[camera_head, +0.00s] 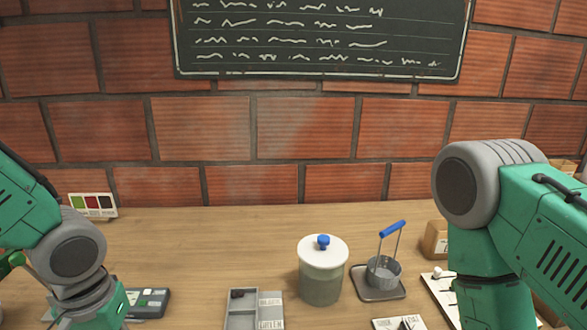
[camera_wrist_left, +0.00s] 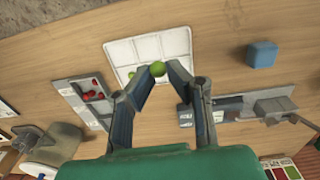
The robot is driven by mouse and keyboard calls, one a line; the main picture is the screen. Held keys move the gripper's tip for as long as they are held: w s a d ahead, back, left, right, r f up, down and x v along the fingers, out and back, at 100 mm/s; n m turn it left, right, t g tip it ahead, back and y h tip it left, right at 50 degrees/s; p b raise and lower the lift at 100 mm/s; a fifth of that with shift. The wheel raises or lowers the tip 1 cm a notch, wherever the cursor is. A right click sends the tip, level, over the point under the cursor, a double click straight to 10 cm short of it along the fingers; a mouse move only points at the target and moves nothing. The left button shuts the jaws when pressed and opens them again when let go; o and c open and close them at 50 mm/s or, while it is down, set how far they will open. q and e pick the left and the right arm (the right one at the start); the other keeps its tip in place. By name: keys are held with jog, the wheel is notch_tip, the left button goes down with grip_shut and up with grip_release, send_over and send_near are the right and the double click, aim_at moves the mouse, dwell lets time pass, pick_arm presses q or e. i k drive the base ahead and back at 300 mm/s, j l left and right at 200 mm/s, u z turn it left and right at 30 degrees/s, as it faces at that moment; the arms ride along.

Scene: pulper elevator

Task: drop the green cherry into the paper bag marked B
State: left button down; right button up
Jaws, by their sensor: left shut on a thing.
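In the left wrist view, my left gripper (camera_wrist_left: 160,72) is shut on a green cherry (camera_wrist_left: 157,68), held between its fingertips over a white compartmented tray (camera_wrist_left: 183,42). A small bit of green shows beside the left finger, partly hidden.
A white-lidded jar (camera_head: 323,282), a small metal basket with a blue handle (camera_head: 392,232) and a grey divided tray (camera_head: 240,312) stand on the wooden table. Red cherries (camera_wrist_left: 97,96) and a blue block (camera_wrist_left: 262,54) show in the wrist view. A brick wall stands behind.

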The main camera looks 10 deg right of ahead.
aim_at(435, 257)
jog(key=l+z, duration=0.2)
jog(key=l, duration=0.9)
jog(key=l+z, duration=0.2)
jog(key=l, duration=0.9)
